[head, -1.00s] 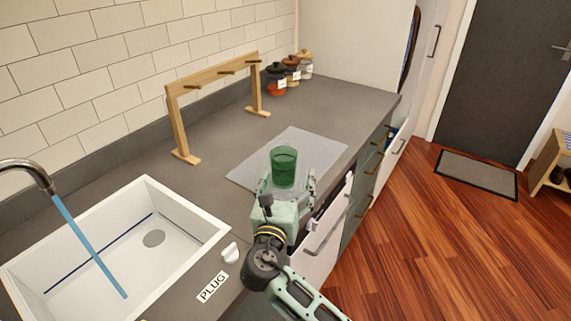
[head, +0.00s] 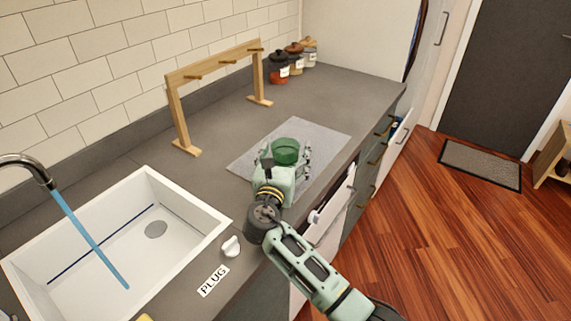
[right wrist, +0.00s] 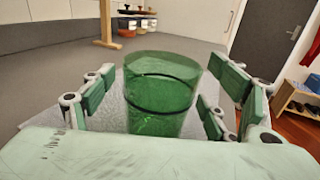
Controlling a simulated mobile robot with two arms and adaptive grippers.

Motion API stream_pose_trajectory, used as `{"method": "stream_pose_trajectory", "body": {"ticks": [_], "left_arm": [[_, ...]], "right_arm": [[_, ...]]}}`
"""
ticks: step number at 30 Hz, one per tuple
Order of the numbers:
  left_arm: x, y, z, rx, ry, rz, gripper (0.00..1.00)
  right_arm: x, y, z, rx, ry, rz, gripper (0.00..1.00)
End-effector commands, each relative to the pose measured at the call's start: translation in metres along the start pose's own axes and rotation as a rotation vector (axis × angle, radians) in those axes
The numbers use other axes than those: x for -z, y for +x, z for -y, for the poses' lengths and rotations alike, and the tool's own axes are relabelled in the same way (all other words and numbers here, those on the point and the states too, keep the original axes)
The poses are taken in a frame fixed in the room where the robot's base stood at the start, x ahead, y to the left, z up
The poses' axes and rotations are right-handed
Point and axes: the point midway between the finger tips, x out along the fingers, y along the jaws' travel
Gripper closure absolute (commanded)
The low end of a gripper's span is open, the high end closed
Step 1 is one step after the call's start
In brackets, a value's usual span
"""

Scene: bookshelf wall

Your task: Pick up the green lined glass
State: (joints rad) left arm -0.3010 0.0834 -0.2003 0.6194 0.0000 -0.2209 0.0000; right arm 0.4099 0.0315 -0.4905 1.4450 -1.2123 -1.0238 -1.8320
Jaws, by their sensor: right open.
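The green lined glass (head: 286,151) stands upright on a grey mat (head: 322,134) on the counter in the head view. It is translucent green with a dark line around it, which shows clearly in the right wrist view (right wrist: 160,95). My right gripper (head: 287,158) is open, with its fingers on either side of the glass. In the right wrist view the fingers (right wrist: 160,98) flank the glass with gaps on both sides. The gripper hides the lower part of the glass in the head view. My left gripper is not in view.
A white sink (head: 190,215) with running water lies at the left, with a white plug (head: 231,246) beside it. A wooden rack (head: 178,115) stands behind the mat. Several lidded jars (head: 279,68) stand at the back. An open drawer (head: 335,205) lies below the counter's front edge.

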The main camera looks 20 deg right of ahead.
Motion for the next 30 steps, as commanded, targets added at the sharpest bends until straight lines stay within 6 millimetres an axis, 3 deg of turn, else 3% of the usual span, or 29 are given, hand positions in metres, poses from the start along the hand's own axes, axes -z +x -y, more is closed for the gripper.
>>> {"method": "stream_pose_trajectory", "body": {"ticks": [2, 23, 30], "left_arm": [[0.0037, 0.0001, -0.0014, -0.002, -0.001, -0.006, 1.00], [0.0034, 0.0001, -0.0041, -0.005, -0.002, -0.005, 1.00], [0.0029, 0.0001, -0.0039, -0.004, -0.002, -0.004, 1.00]], "right_arm": [[0.0002, -0.0003, 0.0000, 0.000, 0.000, 0.000, 0.20], [-0.0011, -0.0006, -0.0002, 0.000, 0.001, 0.002, 0.80], [-0.0038, -0.0005, -0.0003, 0.000, 0.002, 0.002, 0.80]]}}
